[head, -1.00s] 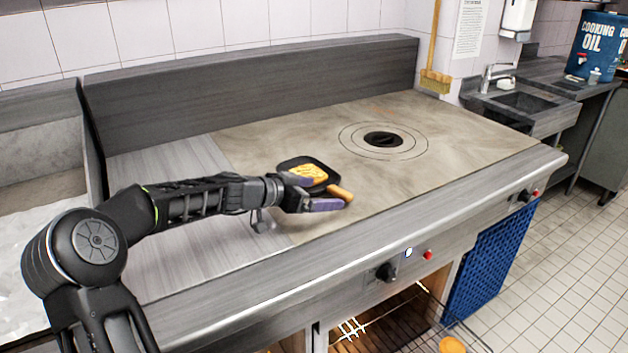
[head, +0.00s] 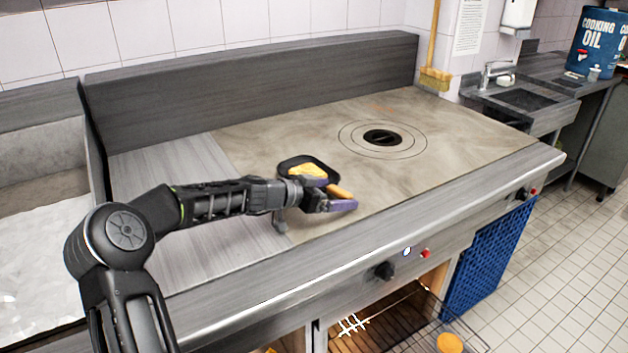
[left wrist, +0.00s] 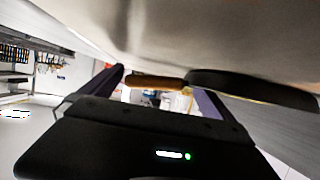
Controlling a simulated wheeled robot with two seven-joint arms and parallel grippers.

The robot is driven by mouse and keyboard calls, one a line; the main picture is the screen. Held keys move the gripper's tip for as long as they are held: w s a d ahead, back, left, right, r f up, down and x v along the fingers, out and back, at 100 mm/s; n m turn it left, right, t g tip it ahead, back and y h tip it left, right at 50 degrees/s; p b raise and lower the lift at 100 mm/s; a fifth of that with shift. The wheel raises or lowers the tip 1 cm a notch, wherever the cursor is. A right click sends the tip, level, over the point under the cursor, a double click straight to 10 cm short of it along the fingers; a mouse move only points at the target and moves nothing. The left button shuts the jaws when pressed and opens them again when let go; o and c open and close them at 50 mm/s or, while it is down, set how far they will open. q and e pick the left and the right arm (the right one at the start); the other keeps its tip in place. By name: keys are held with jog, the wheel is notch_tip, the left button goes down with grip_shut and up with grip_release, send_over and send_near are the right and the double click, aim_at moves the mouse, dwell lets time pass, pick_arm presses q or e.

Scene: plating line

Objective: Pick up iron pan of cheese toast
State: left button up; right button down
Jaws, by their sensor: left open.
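In the left wrist view, the handle (left wrist: 155,81) shows between the fingers of the gripper (left wrist: 162,92), and the dark pan (left wrist: 250,87) is to the right. Whether a finger touches the handle cannot be told. Part of the pan is hidden by the gripper.
The cooktop (head: 260,130) has a round ringed burner (head: 382,139) to the right of the pan, with clear room around. A steel backsplash (head: 250,85) stands behind. The front ledge (head: 230,285) carries knobs. A wire rack (head: 405,318) lies below, and a sink (head: 530,100) is far right.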

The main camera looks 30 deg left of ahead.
pick_arm(q)
jog(key=c, duration=1.8)
jog(key=shift+r, duration=0.2)
